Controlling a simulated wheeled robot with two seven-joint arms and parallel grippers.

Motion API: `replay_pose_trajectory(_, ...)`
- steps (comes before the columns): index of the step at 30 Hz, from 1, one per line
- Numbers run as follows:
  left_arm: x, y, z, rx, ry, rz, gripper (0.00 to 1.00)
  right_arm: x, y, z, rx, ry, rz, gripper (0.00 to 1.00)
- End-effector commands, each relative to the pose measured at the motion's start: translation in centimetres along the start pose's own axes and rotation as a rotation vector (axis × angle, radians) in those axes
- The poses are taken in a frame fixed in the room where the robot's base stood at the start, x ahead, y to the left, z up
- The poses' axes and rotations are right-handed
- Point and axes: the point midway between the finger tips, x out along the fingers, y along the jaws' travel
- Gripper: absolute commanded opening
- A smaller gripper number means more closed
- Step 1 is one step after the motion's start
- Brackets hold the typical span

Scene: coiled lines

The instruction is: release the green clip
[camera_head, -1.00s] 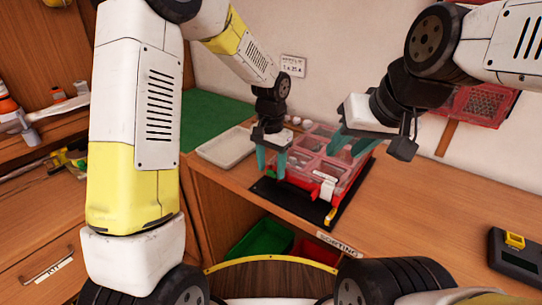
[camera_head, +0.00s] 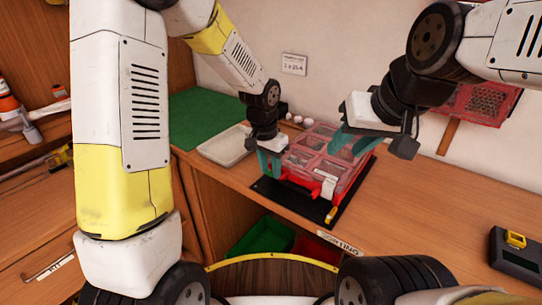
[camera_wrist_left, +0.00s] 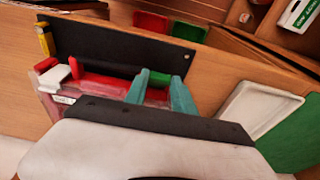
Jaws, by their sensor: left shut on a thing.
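The organizer case (camera_head: 325,160) has a clear lid over several compartments and a red front edge. It sits on a black mat (camera_head: 262,188) on the bench. The green clip (camera_wrist_left: 160,79) shows in the left wrist view at one end of the case's front edge, between my teal fingertips. My left gripper (camera_head: 271,166) is shut on it; it also shows in the wrist view (camera_wrist_left: 160,92). In the head view its fingers hide the clip. My right gripper (camera_head: 353,143) hovers over the case's right side, fingers apart.
A white latch (camera_head: 328,187) sits at the case's other front end, near a yellow item (camera_head: 331,215) on the mat. A pale tray (camera_head: 224,146) and green mat (camera_head: 200,112) lie left. Bins (camera_head: 262,236) stand below.

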Motion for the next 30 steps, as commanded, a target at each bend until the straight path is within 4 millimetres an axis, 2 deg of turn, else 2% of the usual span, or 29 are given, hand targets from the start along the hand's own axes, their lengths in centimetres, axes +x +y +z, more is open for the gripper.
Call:
replay_pose_trajectory(3,0.0,0.0,0.0,0.0,-0.001,0.0,0.0,0.0,0.0,0.0,0.0,0.0,0.0,0.36)
replay_pose_trajectory(4,0.0,0.0,0.0,0.0,-0.001,0.0,0.37,0.0,0.0,0.0,0.0,0.0,0.0,0.36)
replay_pose_trajectory(6,0.0,0.0,0.0,0.0,-0.001,0.0,0.5,0.0,0.0,0.0,0.0,0.0,0.0,0.36)
replay_pose_trajectory(7,0.0,0.0,0.0,0.0,-0.001,0.0,0.53,0.0,0.0,0.0,0.0,0.0,0.0,0.36)
replay_pose_trajectory(17,-0.2,0.0,0.0,-0.001,0.0,0.0,0.53,0.0,0.0,0.0,0.0,0.0,0.0,0.36)
replay_pose_trajectory(20,-1.2,-0.1,-0.1,-0.001,0.003,-0.001,0.53,0.0,0.0,0.0,0.0,0.0,0.0,0.36)
replay_pose_trajectory(30,-6.7,0.0,-0.1,-0.001,0.001,-0.001,0.53,0.0,0.0,0.0,0.0,0.0,0.0,0.36)
